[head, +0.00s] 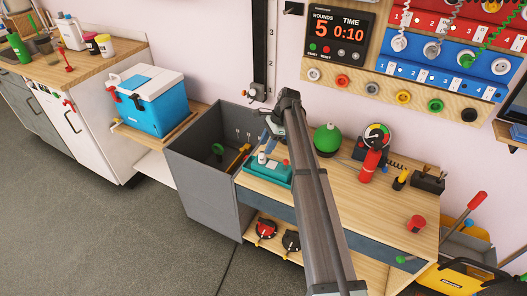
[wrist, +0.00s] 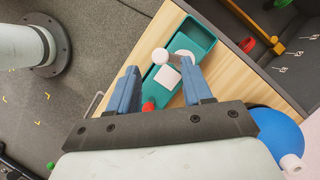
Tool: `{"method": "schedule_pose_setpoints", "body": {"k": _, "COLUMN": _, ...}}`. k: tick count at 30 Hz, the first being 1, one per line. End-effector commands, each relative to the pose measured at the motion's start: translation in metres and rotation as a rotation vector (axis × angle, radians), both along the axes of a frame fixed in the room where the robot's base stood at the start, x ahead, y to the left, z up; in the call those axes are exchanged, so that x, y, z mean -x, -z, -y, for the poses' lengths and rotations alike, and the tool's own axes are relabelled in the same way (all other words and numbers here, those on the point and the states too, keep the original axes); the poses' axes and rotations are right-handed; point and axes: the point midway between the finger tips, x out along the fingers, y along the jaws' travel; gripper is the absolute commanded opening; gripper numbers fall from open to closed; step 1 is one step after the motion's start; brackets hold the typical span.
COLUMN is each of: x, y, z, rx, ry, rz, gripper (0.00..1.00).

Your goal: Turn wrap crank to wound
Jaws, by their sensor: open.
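A teal tray-like device (head: 270,174), which looks like the wrap winder, sits on the left end of the wooden bench. In the wrist view the teal device (wrist: 197,35) carries a white round knob (wrist: 160,56), a white block (wrist: 167,77) and a red piece (wrist: 148,105). I cannot tell for sure which part is the crank. My gripper (head: 270,132) is above the device. In the wrist view its two blue fingers (wrist: 160,75) are apart, with the white block seen between them. I see nothing held. My arm hides part of the bench in the head view.
A grey open bin (head: 205,160) stands left of the bench. A green ball-shaped item (head: 327,138) and a red-handled item with a dial (head: 371,160) stand to the right. A blue round object (wrist: 277,130) is close by my gripper's right side in the wrist view.

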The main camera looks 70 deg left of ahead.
Motion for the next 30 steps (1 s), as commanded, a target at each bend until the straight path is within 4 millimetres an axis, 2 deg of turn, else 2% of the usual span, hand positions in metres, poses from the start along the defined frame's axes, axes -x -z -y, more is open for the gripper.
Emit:
{"method": "schedule_pose_setpoints", "body": {"k": 3, "x": 0.007, "y": 0.017, "z": 0.001, "rx": 0.001, "ry": -0.001, "rz": 0.0, "gripper": 0.5}}
{"method": "schedule_pose_setpoints", "body": {"k": 9, "x": 0.014, "y": 0.032, "z": 0.0, "rx": 0.001, "ry": -0.001, "rz": 0.0, "gripper": 0.5}}
{"method": "schedule_pose_setpoints", "body": {"k": 21, "x": 0.015, "y": 0.037, "z": 0.0, "rx": 0.0, "ry": -0.001, "rz": 0.0, "gripper": 0.5}}
{"method": "schedule_pose_setpoints", "body": {"k": 30, "x": 0.015, "y": 0.036, "z": 0.0, "rx": 0.0, "ry": -0.001, "rz": 0.0, "gripper": 0.22}}
